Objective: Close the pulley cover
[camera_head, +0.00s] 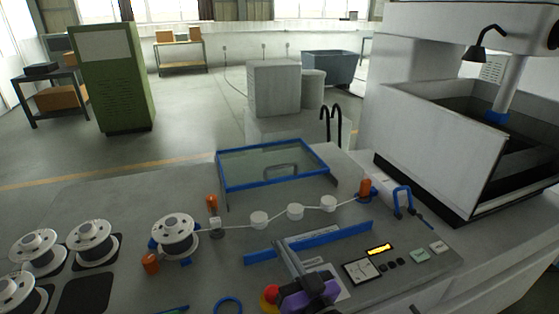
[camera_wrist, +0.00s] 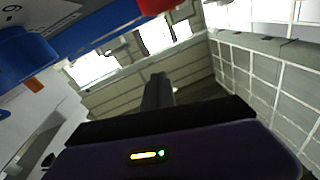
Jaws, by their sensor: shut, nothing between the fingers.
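The pulley cover (camera_head: 275,166) is a clear panel in a blue frame with a grey handle (camera_head: 281,170). It stands raised and tilted back behind the row of white pulleys (camera_head: 295,211), which lie uncovered with a wire running along them. My gripper (camera_head: 284,244) has a purple body and grey fingers. It is shut and empty, in front of the pulleys near the blue strip (camera_head: 350,237), and apart from the cover. In the wrist view the shut fingers (camera_wrist: 158,90) point toward the far wall. The cover cannot be made out for certain there.
A wire spool (camera_head: 175,236) stands left of the pulleys, with more spools (camera_head: 92,237) at far left. A white machine tank (camera_head: 440,140) rises at right.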

